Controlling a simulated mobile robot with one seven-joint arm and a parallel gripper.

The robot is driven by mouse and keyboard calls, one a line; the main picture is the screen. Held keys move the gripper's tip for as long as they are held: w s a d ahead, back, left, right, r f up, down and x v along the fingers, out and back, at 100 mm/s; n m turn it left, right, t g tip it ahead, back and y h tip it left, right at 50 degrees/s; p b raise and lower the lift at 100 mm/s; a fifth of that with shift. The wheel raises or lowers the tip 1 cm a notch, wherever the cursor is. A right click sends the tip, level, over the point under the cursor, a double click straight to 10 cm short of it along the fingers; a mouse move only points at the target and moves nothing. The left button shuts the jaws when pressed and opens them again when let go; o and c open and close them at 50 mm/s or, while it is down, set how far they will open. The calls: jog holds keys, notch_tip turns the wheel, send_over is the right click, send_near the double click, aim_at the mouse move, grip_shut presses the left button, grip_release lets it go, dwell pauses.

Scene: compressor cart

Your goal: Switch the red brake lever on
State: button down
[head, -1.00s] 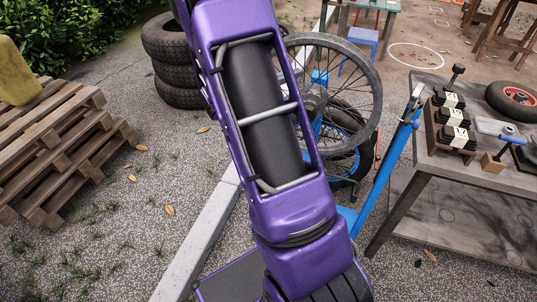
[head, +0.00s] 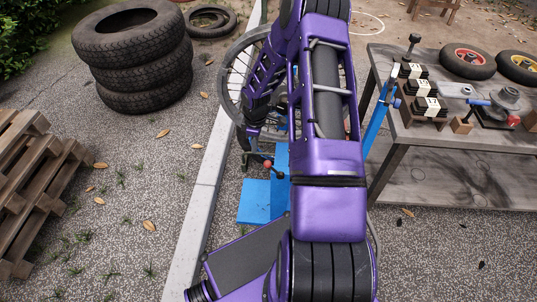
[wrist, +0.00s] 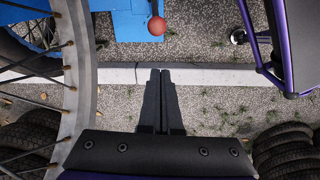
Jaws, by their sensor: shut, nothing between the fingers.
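The red ball knob of the brake lever (head: 267,164) shows in the head view beside the blue frame, just below the end of my arm. It also shows in the wrist view (wrist: 157,25) at the top centre, against the edge of a blue part. My gripper (wrist: 160,72) is shut and empty. Its fingertips point toward the knob, with a visible gap in the picture. The lever's shaft is mostly hidden or too small to make out. My arm covers part of the blue frame in the head view.
A spoked wheel (wrist: 88,100) stands close on the left in the wrist view. Stacked tyres (head: 135,60) and a wooden pallet (head: 30,185) are at the left of the head view. A workbench (head: 440,180) with tools stands right. A pale kerb (head: 205,190) crosses the gravel.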

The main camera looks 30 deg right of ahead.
jog(key=shift+w+m+t+y, duration=0.3)
jog(key=shift+w+m+t, duration=0.15)
jog(key=shift+w, duration=0.45)
jog(key=b, duration=0.1)
send_over(274, 169)
jog(key=w+a, duration=0.3)
jog(key=a, duration=0.1)
jog(key=shift+f, duration=4.6)
jog(key=shift+r, duration=0.1)
jog(key=shift+s+d+r, duration=0.1)
jog(key=shift+s+d, duration=0.05)
jog(key=shift+d, duration=0.05)
